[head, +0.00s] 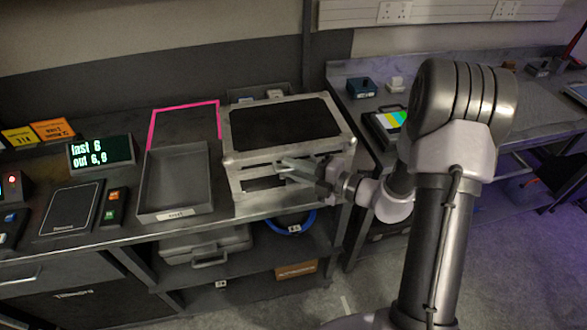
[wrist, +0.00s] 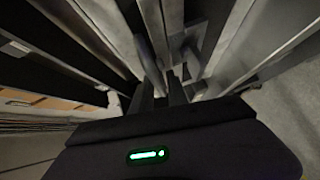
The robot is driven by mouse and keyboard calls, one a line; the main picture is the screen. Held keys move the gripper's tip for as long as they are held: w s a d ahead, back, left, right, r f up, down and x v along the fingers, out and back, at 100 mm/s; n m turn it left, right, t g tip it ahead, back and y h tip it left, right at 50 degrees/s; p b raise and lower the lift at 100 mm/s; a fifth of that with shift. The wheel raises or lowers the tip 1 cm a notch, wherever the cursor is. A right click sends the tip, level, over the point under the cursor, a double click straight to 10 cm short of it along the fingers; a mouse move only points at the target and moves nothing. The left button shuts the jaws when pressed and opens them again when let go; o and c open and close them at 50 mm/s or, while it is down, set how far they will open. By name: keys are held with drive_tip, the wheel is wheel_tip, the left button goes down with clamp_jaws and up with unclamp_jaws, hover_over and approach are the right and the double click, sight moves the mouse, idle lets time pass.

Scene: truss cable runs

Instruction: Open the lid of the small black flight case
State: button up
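The small black flight case (head: 238,158) has black panels and silver metal edges. It stands on the bench in the middle of the head view, with its lid (head: 287,119) down. My gripper (head: 287,168) is at the front face of the case, just below the lid's edge, and covers part of that face. In the wrist view, the dark fingers (wrist: 163,92) point in among grey metal edges, close to a curved grey piece (wrist: 149,60). The gap between the fingers looks narrow. I cannot tell whether they touch or hold anything.
A grey tray (head: 176,207) lies left of the case, by a pink outline. Farther left are a green-text display (head: 101,151) and a dark flat pad (head: 70,208). A grey case (head: 207,246) and blue cable coil (head: 291,224) are on the shelf below. Another bench stands right.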

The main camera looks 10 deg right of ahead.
clamp_jaws()
idle(1.3)
